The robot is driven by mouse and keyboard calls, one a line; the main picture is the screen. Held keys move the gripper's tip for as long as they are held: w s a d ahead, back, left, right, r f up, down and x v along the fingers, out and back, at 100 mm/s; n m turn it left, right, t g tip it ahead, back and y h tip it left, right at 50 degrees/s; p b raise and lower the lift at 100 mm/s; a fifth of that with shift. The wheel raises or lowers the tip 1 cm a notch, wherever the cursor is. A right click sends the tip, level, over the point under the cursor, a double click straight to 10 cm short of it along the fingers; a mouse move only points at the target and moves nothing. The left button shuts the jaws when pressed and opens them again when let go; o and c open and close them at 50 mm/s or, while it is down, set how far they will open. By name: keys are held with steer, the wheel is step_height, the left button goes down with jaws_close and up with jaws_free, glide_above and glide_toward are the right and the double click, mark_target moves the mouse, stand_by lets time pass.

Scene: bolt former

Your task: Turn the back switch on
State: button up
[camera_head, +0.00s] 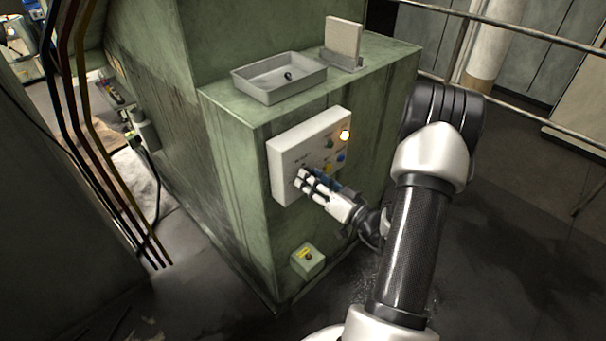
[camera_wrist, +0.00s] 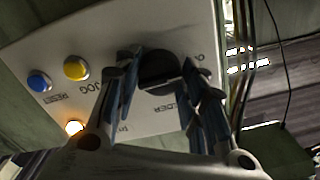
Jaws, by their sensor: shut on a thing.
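A white control panel (camera_head: 285,150) is fixed to the side of the green machine; it also fills much of the wrist view (camera_wrist: 185,30). A round black rotary switch (camera_wrist: 158,70) with a raised bar sits on it. My gripper (camera_head: 302,177) is at the panel's lower left, and in the wrist view its fingers (camera_wrist: 162,66) are closed on either side of this switch. The fingers cover part of the label around it. In the head view the gripper hides the switch. The frames do not clearly show which way it points.
Beside the switch are a yellow button (camera_wrist: 76,67), a blue button (camera_wrist: 39,82) and a lit orange lamp (camera_head: 344,135). A grey tray (camera_head: 290,90) and an upright plate (camera_head: 343,40) stand on the machine. A small green box (camera_head: 306,264) with yellow top is below.

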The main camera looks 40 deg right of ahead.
jaws_close()
steer(key=m+p, duration=0.2)
steer(key=m, duration=0.9)
steer(key=o, duration=1.2)
jaws_free()
steer(key=s, duration=0.2)
steer(key=s+b, duration=0.1)
steer(key=s, duration=0.5)
steer(key=shift+d+b, duration=0.3)
steer(key=shift+b, duration=0.1)
